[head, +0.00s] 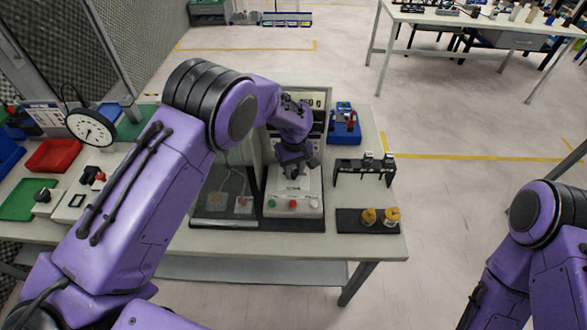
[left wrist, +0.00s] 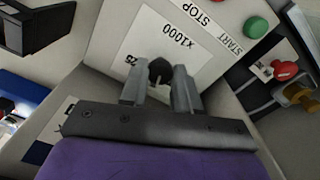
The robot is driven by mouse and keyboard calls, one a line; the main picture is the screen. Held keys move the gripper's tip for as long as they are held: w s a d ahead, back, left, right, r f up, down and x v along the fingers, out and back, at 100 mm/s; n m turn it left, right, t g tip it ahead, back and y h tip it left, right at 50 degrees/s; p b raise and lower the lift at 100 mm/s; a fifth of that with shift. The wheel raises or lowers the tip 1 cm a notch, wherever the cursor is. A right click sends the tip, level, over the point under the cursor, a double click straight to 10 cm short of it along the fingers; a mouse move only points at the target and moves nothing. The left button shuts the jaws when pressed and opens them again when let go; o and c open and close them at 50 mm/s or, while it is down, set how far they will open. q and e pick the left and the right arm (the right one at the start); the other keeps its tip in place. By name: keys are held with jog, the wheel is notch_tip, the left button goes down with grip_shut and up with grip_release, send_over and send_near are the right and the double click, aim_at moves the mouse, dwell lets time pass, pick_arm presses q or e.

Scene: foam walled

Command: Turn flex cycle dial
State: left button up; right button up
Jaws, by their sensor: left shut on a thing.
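The flex cycle dial is a small black knob (left wrist: 160,70) on a pale panel (left wrist: 195,55) marked "x1000", seen in the left wrist view. My left gripper (left wrist: 160,90) has its two grey fingers on either side of the knob and is shut on it. In the head view my left gripper (head: 296,165) reaches down to the sloped front of the machine (head: 295,190), and the knob is hidden behind it. My right gripper is out of view; only the purple right arm shows at the lower right.
Coloured buttons line the machine's lower front. A black rack (head: 363,170) and a dark tray with brass parts (head: 352,228) stand to the right. A round gauge (head: 90,128) stands left.

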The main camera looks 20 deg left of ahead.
aim_at(294, 173)
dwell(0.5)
pick_arm(q)
jog(key=o, duration=1.1)
jog(key=shift+c, duration=0.2)
jog(key=shift+r, duration=0.15)
notch_tip(294, 173, up, 10)
jog(key=b, duration=0.3)
jog(key=shift+r, duration=0.15)
